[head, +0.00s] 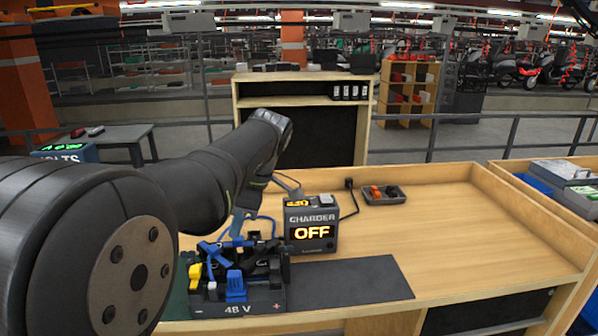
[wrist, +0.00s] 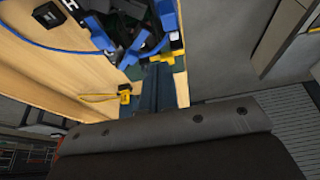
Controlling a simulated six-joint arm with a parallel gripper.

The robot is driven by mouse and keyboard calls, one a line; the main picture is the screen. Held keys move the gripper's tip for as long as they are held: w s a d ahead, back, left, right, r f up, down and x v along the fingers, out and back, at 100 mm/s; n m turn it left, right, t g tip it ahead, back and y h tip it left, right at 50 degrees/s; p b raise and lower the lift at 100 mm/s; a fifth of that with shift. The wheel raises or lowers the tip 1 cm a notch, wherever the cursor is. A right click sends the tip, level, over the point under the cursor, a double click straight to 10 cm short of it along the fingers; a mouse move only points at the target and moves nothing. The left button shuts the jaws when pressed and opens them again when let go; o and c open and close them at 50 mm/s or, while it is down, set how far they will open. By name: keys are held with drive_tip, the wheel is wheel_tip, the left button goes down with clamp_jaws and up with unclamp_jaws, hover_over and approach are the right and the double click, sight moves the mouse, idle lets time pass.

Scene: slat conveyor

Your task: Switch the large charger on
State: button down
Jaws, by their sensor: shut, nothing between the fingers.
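The large charger (head: 312,222) is a dark box on the wooden bench in the head view. Its front carries the label CHARGER and a lit display reading OFF, with a smaller lit readout on top. My gripper (head: 237,230) points down to the left of the charger, above the 48 V battery (head: 237,300), and is apart from the charger. It is partly hidden by straps and cables. In the wrist view my gripper (wrist: 160,72) shows as dark fingers, shut and empty, near blue straps (wrist: 150,35) and yellow parts. The charger's switch cannot be made out clearly.
The battery carries blue and black straps and a yellow connector (head: 195,274). A dark mat (head: 355,282) lies right of it. A small tray (head: 384,196) with red parts sits behind. A cable runs from the charger to the back edge. The bench's right side is clear.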

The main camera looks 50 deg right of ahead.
drive_tip(key=d+r+g+h, duration=0.1)
drive_tip(key=d+r+h, duration=0.1)
drive_tip(key=d, duration=1.3)
drive_tip(key=g, duration=0.2)
hover_over(327, 198)
drive_tip(key=shift+w+a+f+h, duration=0.2)
drive_tip(key=shift+w+a+h, duration=0.1)
drive_tip(key=shift+h, duration=0.1)
drive_tip(key=shift+s+d+f, duration=0.1)
drive_tip(key=shift+s+d, duration=0.1)
drive_tip(key=shift+d, duration=0.25)
drive_tip(key=shift+f, duration=1.55)
drive_tip(key=shift+f, duration=0.65)
drive_tip(key=shift+r, duration=2.25)
